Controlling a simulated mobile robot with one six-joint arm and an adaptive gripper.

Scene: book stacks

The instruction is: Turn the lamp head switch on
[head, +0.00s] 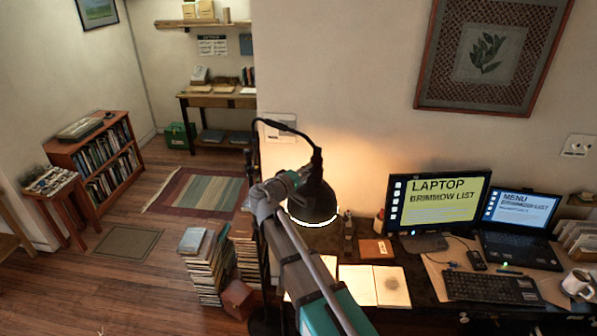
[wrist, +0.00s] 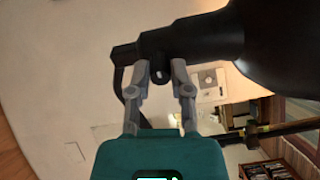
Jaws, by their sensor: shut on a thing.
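The black lamp head (head: 313,203) hangs from a curved arm above the desk. Its lower rim glows white and warm light falls on the wall behind it. In the wrist view its shade (wrist: 285,45) fills the upper right and its narrower neck (wrist: 195,40) runs to the left. A small dark switch (wrist: 160,76) sticks out below the neck. My gripper (wrist: 160,70) is shut on this switch, with a grey fingertip on either side of it. In the head view my gripper is beside the lamp neck, and its fingertips and the switch are hidden.
The desk below holds open papers (head: 374,287), a monitor (head: 436,203), a laptop (head: 518,225), a keyboard (head: 490,288) and a mug (head: 577,282). Book stacks (head: 203,265) stand on the floor left of my arm. The wall is close behind the lamp.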

